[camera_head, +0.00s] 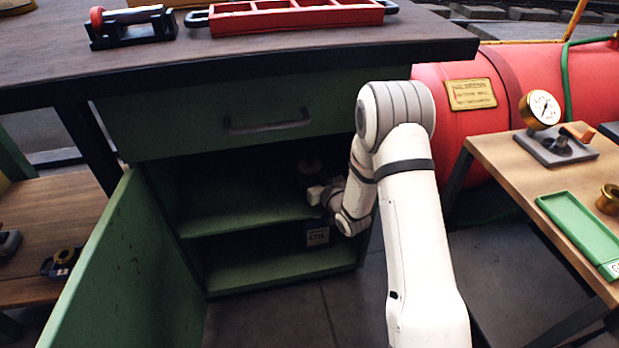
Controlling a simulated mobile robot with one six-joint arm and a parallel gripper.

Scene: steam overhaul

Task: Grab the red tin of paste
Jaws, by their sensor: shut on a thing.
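My white arm reaches into the open green cabinet (160,203). My gripper (314,193) is small and in shade at the right side of the upper shelf. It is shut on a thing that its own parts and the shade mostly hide. A dark, rounded thing (311,168) shows right behind and above the gripper, and its colour is too dim to tell. No clearly red tin of paste can be made out. A dark tin marked OIL (318,236) stands on the lower shelf below the gripper.
The cabinet door (125,270) hangs open at the left. A closed drawer (240,110) and the worktop edge lie above the opening. A red tray (295,16) is on the worktop. At right are a red boiler (440,90) and a table with a green tray (580,228).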

